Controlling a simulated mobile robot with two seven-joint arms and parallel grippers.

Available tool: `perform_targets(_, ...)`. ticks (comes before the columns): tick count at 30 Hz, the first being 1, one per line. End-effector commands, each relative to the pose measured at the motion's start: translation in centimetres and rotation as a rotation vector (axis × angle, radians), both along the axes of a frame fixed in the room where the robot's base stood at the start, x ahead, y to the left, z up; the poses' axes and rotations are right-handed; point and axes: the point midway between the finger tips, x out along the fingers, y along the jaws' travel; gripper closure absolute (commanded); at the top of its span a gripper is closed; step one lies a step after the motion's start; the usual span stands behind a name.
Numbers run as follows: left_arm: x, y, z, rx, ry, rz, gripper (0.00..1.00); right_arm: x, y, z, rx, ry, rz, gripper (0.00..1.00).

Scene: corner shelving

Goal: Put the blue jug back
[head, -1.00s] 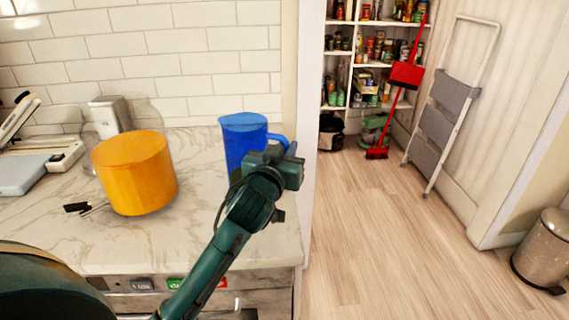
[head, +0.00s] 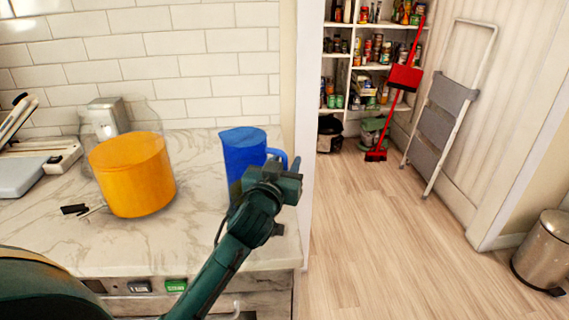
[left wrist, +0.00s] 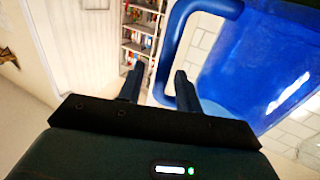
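The blue jug (head: 240,155) stands upright at the right end of the marble counter (head: 120,245), near the wall edge. Its base is partly hidden behind my left gripper (head: 290,170), so I cannot see it fully against the counter. In the left wrist view the jug (left wrist: 262,65) fills the right side. My left gripper (left wrist: 158,78) has its two fingers apart there. The jug's handle (left wrist: 172,55) runs between them, with a visible gap to the left finger; the right finger is inside the handle loop. My right gripper is not in view.
An orange pot (head: 132,178) with a clear vessel behind it stands left of the jug. Bare counter lies between pot and jug. A doorway right of the counter leads to pantry shelves (head: 370,65).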

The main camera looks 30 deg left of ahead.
Motion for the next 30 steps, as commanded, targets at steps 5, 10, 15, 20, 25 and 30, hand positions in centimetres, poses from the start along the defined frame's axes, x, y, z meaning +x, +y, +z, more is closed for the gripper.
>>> perform_targets(5,-0.1,0.0,0.4,0.001,-0.001,-0.001,0.65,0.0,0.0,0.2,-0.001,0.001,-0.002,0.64)
perform_targets(10,-2.6,-0.5,0.1,-0.001,0.001,-0.001,0.65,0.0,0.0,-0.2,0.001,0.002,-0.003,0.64)
perform_targets(15,-6.4,-1.0,0.1,-0.001,0.002,0.0,0.65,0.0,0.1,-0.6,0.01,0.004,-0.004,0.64)
perform_targets(20,-9.4,-1.5,0.1,-0.002,0.002,0.0,0.65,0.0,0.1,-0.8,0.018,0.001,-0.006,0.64)
perform_targets(25,-11.3,-1.9,0.2,-0.001,0.0,0.0,0.65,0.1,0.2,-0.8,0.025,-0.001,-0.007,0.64)
perform_targets(30,-11.9,-1.9,0.3,0.0,0.0,0.001,0.65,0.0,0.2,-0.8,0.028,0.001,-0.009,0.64)
